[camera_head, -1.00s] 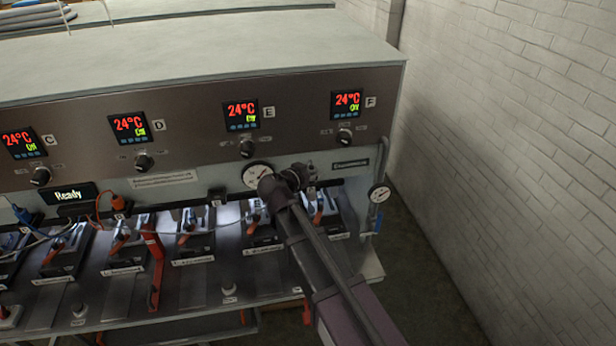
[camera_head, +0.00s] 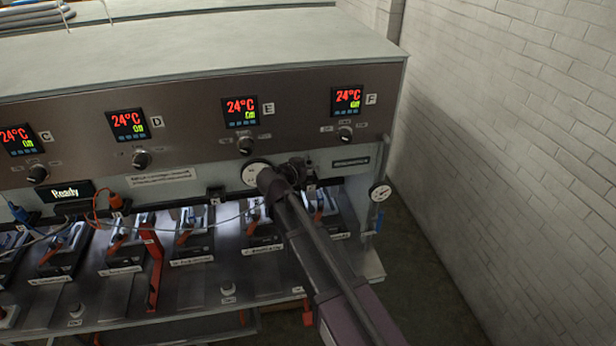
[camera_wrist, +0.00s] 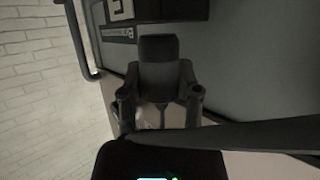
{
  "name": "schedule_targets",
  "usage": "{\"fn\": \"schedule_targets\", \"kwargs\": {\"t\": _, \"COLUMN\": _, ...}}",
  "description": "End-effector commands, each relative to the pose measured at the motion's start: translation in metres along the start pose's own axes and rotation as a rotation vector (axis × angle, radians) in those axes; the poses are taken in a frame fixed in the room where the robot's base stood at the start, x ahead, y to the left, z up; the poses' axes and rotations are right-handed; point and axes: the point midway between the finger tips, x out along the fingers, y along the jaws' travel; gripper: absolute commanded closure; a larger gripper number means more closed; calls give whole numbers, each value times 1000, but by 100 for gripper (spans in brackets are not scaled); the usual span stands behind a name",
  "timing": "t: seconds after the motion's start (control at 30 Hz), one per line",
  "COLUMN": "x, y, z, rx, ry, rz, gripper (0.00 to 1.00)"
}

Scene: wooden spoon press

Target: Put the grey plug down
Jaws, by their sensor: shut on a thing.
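In the wrist view the grey plug (camera_wrist: 159,68) is a dark grey block between the two fingers of my gripper (camera_wrist: 160,92). My gripper is shut on it, and a thin lead hangs below it. In the head view my gripper (camera_head: 294,171) is at the machine's front, under controllers E and F and just right of a round gauge (camera_head: 254,173). The plug cannot be made out clearly there, as my arm and gripper cover it.
An orange plug (camera_head: 116,202) and a blue plug (camera_head: 19,213) sit farther left along the front. Several press stations with orange handles line the bench (camera_head: 185,290). A small gauge (camera_head: 380,193) and pipe stand at the right end, near the white brick wall (camera_head: 520,150).

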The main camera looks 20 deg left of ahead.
Motion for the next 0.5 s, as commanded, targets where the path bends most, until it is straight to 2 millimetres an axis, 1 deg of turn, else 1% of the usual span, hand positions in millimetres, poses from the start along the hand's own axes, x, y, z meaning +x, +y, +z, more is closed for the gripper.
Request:
{"fn": "schedule_targets", "kwargs": {"t": 0.03, "x": 4, "y": 0, "z": 9, "rx": 0, "ry": 0, "rz": 0, "gripper": 100}}
{"fn": "schedule_targets", "kwargs": {"t": 0.2, "x": 8, "y": 0, "z": 18, "rx": 0, "ry": 0, "rz": 0, "gripper": 100}}
{"fn": "schedule_targets", "kwargs": {"t": 0.5, "x": 8, "y": 0, "z": 20, "rx": 0, "ry": 0, "rz": 0, "gripper": 100}}
